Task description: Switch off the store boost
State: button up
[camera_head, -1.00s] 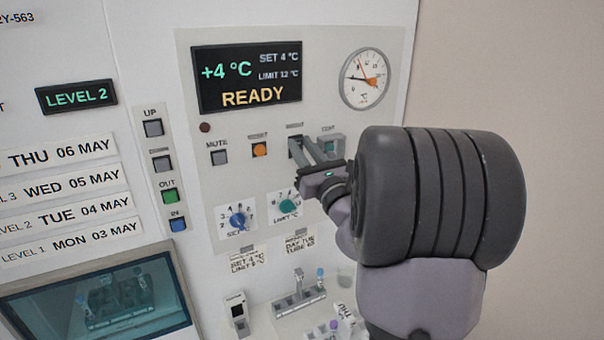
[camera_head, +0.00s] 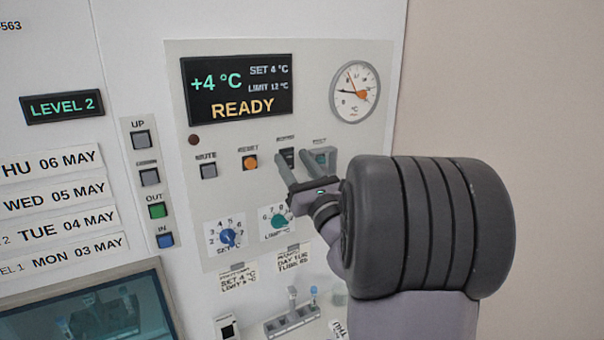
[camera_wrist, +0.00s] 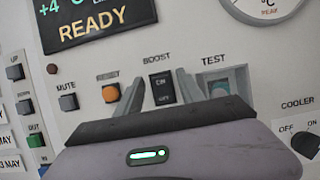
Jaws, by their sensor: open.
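The boost switch (camera_wrist: 161,87) is a dark rocker marked ON and OFF under the label BOOST. It also shows in the head view (camera_head: 287,156) on the pale control panel. Which side of the rocker is pressed in, I cannot tell. My gripper (camera_wrist: 160,76) is open and empty, with one finger on each side of the switch in the wrist view. In the head view my gripper (camera_head: 306,162) reaches toward the panel in front of the boost and test controls. Whether the fingertips touch the panel is not clear.
A cooler knob (camera_wrist: 307,144) is lower right. Two dials (camera_head: 228,236) sit below. The display (camera_head: 237,89) reads +4 °C, READY. A dark indicator (camera_head: 193,140) is below it.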

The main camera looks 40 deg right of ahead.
jog(key=b+v, duration=0.8)
jog(key=v, duration=0.9)
jog(key=shift+a, duration=0.1)
